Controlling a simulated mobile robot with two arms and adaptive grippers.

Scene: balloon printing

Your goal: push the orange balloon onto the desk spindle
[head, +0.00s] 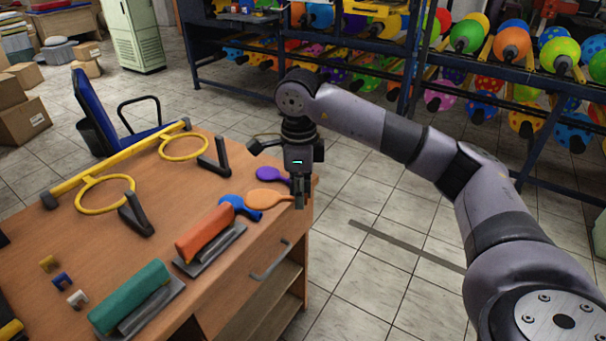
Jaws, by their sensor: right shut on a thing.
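The flat orange balloon (266,199) is at the right edge of the brown desk (205,285), its rounded part to the left and its neck to the right. My right gripper (300,203) points down and is shut on the neck end of the orange balloon. Two dark angled pieces stand on the desk, one near the back (216,157) and one nearer the middle (135,214), each beside a yellow ring. I cannot tell which part is the spindle. My left gripper is not in view.
A purple balloon (271,175) and a blue balloon (240,207) lie close to the orange one. Orange-handled (211,232) and green-handled (131,297) tools lie at the desk's front. A yellow bar with rings (104,194) runs along the back. A balloon rack (345,75) stands behind.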

